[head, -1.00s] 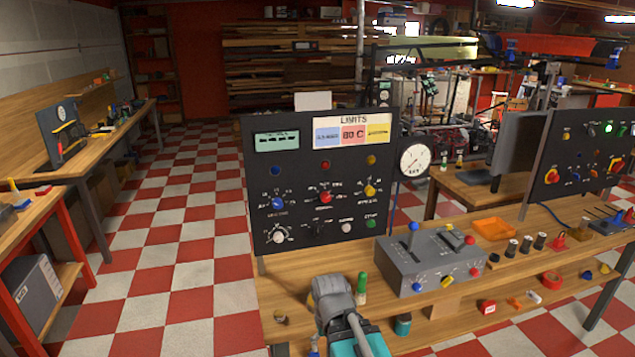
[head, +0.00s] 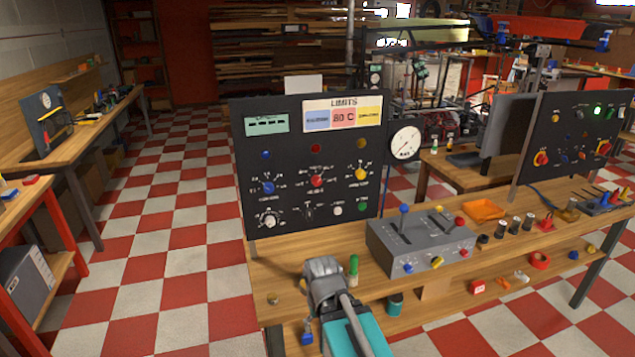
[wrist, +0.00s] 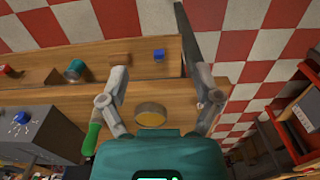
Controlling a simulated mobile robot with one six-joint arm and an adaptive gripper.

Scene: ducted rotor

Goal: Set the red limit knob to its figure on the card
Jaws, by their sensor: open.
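The red limit knob (head: 317,181) sits in the middle of the dark upright panel (head: 290,215), between a blue knob (head: 268,188) and a yellow knob (head: 361,174). Its pointer setting is too small to read. The card (head: 343,116) headed LIMITS is at the panel's top, and its red field (head: 343,117) reads 80 C. My gripper (wrist: 160,98) is open and empty in the wrist view, pointing down over the bench edge. In the head view my arm's end is low in front of the panel, apart from the knob.
A grey lever box (head: 420,245) stands right of the panel's foot. A green-handled tool (head: 353,268) stands close to my arm. A brass disc (wrist: 150,115) lies on the bench under my gripper. A round gauge (head: 405,143) is at the panel's right edge.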

